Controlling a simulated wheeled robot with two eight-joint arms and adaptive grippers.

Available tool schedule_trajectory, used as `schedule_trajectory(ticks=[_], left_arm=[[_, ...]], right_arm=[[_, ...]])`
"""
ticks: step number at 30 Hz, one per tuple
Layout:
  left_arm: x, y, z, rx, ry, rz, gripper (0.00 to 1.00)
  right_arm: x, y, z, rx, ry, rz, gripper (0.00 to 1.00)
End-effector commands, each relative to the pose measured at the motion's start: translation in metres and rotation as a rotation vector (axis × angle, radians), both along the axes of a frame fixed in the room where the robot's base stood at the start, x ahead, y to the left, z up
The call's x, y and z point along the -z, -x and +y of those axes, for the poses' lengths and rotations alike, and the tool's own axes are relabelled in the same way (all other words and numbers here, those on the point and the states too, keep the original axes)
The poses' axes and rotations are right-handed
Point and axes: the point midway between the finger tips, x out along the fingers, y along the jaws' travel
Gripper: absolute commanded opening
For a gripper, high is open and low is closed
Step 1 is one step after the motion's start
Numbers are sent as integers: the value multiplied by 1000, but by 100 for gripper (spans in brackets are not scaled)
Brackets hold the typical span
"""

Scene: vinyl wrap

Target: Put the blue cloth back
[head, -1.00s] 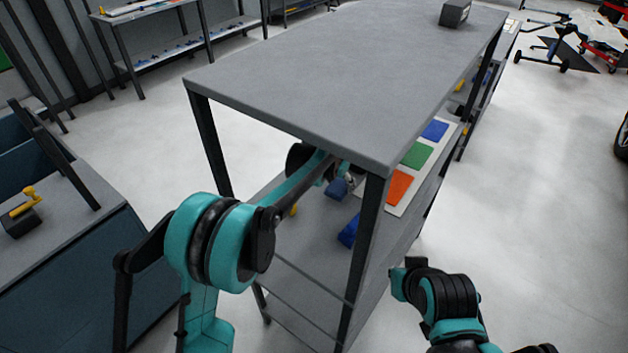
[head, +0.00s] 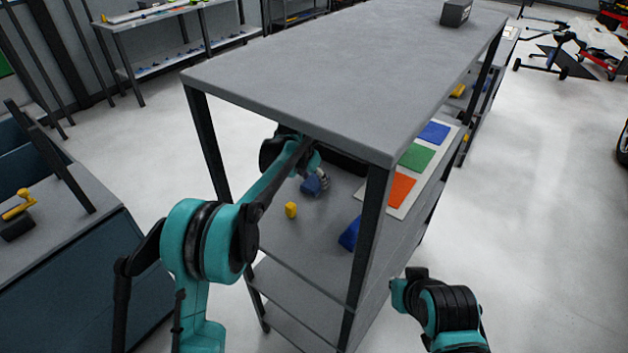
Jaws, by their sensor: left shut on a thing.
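My left arm reaches in under the top of the grey shelf unit (head: 330,75). My left gripper (head: 320,179) is shut on a blue cloth (head: 310,187), held over the middle shelf (head: 318,224). The arm partly hides the gripper, and I cannot tell whether the cloth touches the shelf. A second blue item (head: 350,233) lies on that shelf near the front corner post, which partly covers it. My right arm is at the lower right outside the unit; its gripper cannot be made out.
A small yellow item (head: 291,210) stands on the middle shelf near the held cloth. A white board with orange (head: 399,190), green (head: 417,157) and blue (head: 434,133) patches lies along the right side. The front corner post (head: 367,240) and tabletop limit room around the arm.

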Motion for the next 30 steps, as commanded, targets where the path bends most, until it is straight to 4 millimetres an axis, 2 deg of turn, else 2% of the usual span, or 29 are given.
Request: schedule_trajectory(ticks=[1, 3, 11, 15, 24, 30], left_arm=[[1, 1, 0, 1, -1, 3, 63], [1, 1, 0, 1, -1, 3, 76], [1, 1, 0, 1, -1, 2, 76], [8, 0, 0, 0, 0, 2, 76], [-48, 23, 10, -1, 0, 1, 76], [-65, 30, 14, 0, 0, 1, 76]], right_arm=[[0, 0, 0, 0, 0, 0, 0], [0, 0, 0, 0, 0, 0, 0], [0, 0, 0, 0, 0, 0, 0], [7, 0, 0, 0, 0, 0, 0], [-25, 0, 0, 0, 0, 0, 0], [-29, 0, 0, 0, 0, 0, 0]])
